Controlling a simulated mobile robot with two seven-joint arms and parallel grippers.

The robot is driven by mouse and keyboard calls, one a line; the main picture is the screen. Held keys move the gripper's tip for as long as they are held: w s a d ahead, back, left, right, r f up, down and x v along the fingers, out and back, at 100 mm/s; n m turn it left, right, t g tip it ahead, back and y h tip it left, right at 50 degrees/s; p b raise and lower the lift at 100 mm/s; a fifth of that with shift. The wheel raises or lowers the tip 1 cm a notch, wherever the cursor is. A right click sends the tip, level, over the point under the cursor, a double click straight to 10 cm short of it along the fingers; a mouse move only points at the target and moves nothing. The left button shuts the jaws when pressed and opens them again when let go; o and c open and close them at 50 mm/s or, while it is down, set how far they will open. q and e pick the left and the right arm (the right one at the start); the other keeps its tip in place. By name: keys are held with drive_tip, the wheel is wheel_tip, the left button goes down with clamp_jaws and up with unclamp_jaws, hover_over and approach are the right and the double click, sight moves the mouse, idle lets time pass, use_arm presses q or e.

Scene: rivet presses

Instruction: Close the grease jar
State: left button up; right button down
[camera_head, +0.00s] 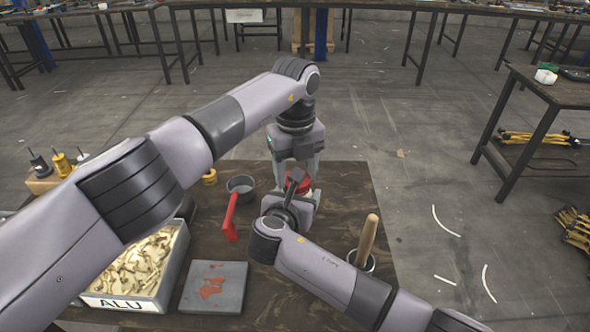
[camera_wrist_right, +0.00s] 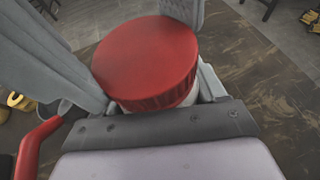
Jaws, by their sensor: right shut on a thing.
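The grease jar has a red round lid (camera_head: 303,183), seen large in the right wrist view (camera_wrist_right: 147,60). The lid sits on top of the jar's pale body (camera_wrist_right: 190,96), most of which is hidden. I cannot tell whether the lid is fully seated. My right gripper (camera_head: 300,203) is shut on the jar's body below the lid. My left gripper (camera_head: 298,172) points down from above, its fingers apart on either side of the lid. In the right wrist view a ridged grey finger shows behind the lid.
On the dark wooden table (camera_head: 345,190) stand a dark pot (camera_head: 241,185), a red-handled tool (camera_head: 230,216), a grey slab with red smears (camera_head: 214,288), an ALU-marked bin (camera_head: 128,302) and a cup holding a wooden handle (camera_head: 368,240). The table's right back area is clear.

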use_arm(q)
drive_tip(key=m, duration=0.4)
drive_tip(key=shift+d+m, duration=0.1)
drive_tip(key=shift+m, duration=0.3)
drive_tip(key=m, duration=0.7)
drive_tip(key=shift+d+m, duration=0.15)
drive_tip(key=shift+m, duration=0.15)
drive_tip(key=m, duration=0.3)
drive_tip(key=shift+s+m, duration=0.1)
drive_tip(key=shift+m, duration=0.2)
drive_tip(key=o, duration=1)
